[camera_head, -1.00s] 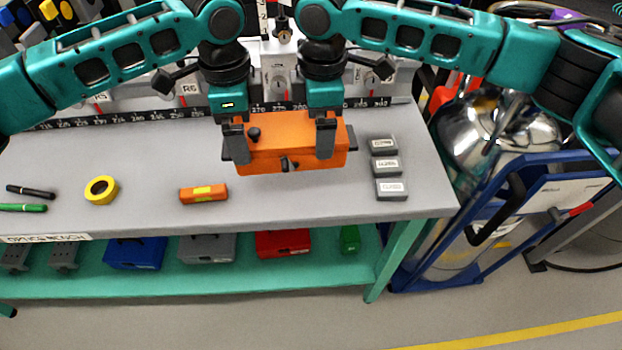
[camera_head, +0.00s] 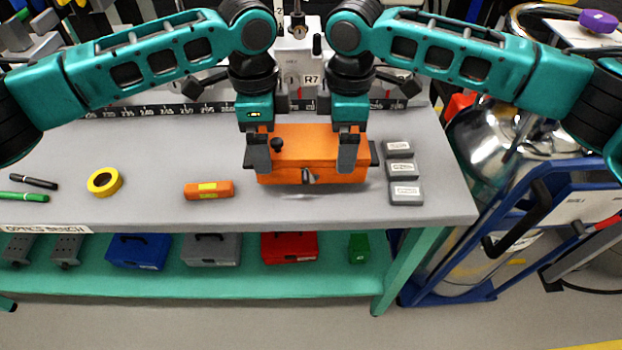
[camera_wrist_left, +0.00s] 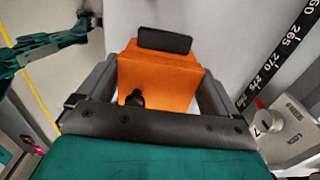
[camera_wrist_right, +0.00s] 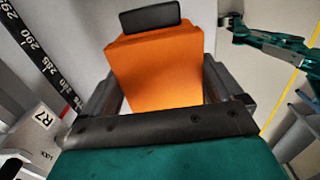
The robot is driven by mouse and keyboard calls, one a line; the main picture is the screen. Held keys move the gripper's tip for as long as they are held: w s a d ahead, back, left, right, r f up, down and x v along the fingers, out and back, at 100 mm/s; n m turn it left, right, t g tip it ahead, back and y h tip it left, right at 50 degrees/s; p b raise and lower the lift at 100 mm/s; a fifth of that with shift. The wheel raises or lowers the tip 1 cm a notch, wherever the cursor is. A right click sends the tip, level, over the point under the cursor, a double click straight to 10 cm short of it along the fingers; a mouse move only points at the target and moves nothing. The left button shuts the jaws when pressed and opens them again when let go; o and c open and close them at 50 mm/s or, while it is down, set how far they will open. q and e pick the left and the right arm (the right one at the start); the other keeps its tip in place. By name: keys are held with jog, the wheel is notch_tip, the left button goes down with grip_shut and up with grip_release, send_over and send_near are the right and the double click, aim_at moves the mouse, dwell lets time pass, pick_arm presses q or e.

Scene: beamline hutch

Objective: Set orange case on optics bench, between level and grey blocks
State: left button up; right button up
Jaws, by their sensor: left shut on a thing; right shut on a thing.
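The orange case (camera_head: 320,145) has dark handles at its ends and dark latches. It is level, over or on the optics bench (camera_head: 130,150), between the orange level with a yellow label (camera_head: 208,189) on the left and the grey blocks (camera_head: 405,193) on the right. I cannot tell whether its underside touches the bench. My left gripper (camera_head: 259,157) is shut on the case's left part, and my right gripper (camera_head: 348,155) on its right part. The case also shows between the fingers in the left wrist view (camera_wrist_left: 165,75) and the right wrist view (camera_wrist_right: 160,70).
A yellow tape roll (camera_head: 104,182) and a green marker (camera_head: 22,196) lie at the left. A scale rail (camera_head: 170,110) runs along the back. Blue (camera_head: 137,251) and red (camera_head: 289,247) cases sit on the lower shelf. A gas cylinder on a blue cart (camera_head: 480,150) stands right.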

pick_arm(q)
jog(key=shift+f+b, duration=1.8)
jog(key=shift+f, duration=0.15)
pick_arm(e)
jog(key=shift+f, duration=1.95)
pick_arm(q)
jog(key=o, duration=1.1)
pick_arm(e)
jog(key=o, duration=1.1)
pick_arm(q)
notch_tip(320, 180, up, 12)
jog(key=shift+f, duration=0.1)
pick_arm(e)
notch_tip(320, 180, up, 12)
pick_arm(q)
jog(key=shift+s, duration=0.1)
pick_arm(e)
jog(key=shift+s, duration=0.1)
